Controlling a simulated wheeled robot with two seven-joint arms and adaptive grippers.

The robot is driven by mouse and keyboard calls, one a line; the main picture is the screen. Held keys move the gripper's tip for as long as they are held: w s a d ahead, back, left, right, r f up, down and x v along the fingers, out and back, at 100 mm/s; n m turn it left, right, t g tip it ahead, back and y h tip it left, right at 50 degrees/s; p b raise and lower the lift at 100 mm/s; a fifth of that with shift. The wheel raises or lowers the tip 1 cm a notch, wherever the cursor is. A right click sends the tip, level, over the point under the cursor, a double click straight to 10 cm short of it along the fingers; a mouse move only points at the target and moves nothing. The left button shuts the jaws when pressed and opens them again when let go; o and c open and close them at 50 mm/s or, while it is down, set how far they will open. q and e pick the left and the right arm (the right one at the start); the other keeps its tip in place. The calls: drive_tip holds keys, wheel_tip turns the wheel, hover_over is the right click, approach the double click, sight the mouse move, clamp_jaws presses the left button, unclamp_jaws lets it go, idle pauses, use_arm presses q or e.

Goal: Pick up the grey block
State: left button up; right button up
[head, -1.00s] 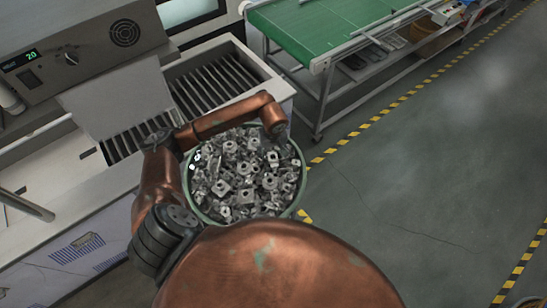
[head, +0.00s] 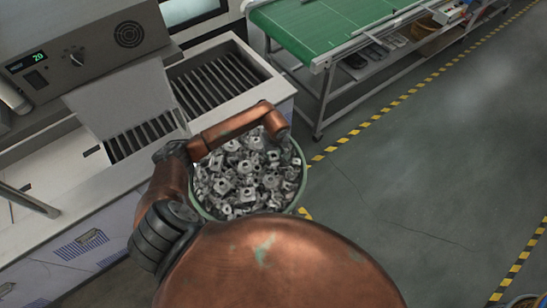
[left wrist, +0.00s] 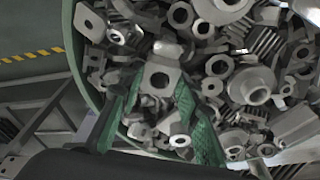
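Many grey metal parts fill a round green-rimmed bin (head: 301,178). In the left wrist view, a grey block with a round hole (left wrist: 158,76) lies on the heap between the fingertips. My left gripper (left wrist: 157,84) has green fingers, spread apart, reaching into the parts on both sides of this block. I cannot tell whether the fingers touch it. In the head view my copper left arm arches over the bin's upper left side, and its fingers are hidden. My right gripper is not in view.
A steel ultrasonic tank with a grated basin (head: 218,85) stands behind the bin at upper left. A green conveyor table (head: 330,35) is at the back.

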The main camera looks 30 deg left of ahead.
use_arm(q)
drive_tip(key=c, duration=0.7)
drive_tip(key=shift+r, duration=0.1)
